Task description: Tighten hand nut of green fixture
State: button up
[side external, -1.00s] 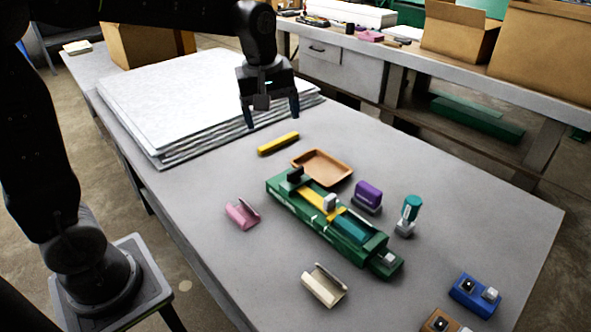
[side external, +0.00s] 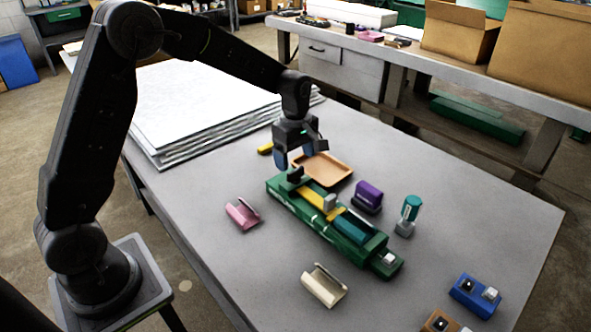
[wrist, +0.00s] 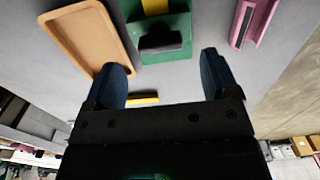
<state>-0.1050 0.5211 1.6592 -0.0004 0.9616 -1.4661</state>
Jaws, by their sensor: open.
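The green fixture (side external: 345,229) lies on the grey table, holding a yellow strip (side external: 314,201), a light grey block (side external: 330,202) and a teal cylinder (side external: 352,226). A black part that looks like the hand nut (side external: 295,174) sits at its far-left end. The wrist view shows this black part (wrist: 162,41) on the green end (wrist: 178,22), ahead of the finger gap. My gripper (side external: 294,160) is open, pointing down above that end. In the wrist view its blue fingers (wrist: 163,62) are apart with nothing between them; they appear clear of the black part.
A tan tray (side external: 324,169) lies close beside the fixture, near my left finger in the wrist view. A purple stamp-like block (side external: 368,195), teal-topped tool (side external: 410,208), pink holder (side external: 242,213), cream holder (side external: 325,287) and blue block (side external: 475,296) surround it. White sheets (side external: 200,105) are stacked behind.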

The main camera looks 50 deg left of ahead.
aim_at(296, 170)
jog(key=shift+f, duration=2.3)
jog(key=c, duration=0.9)
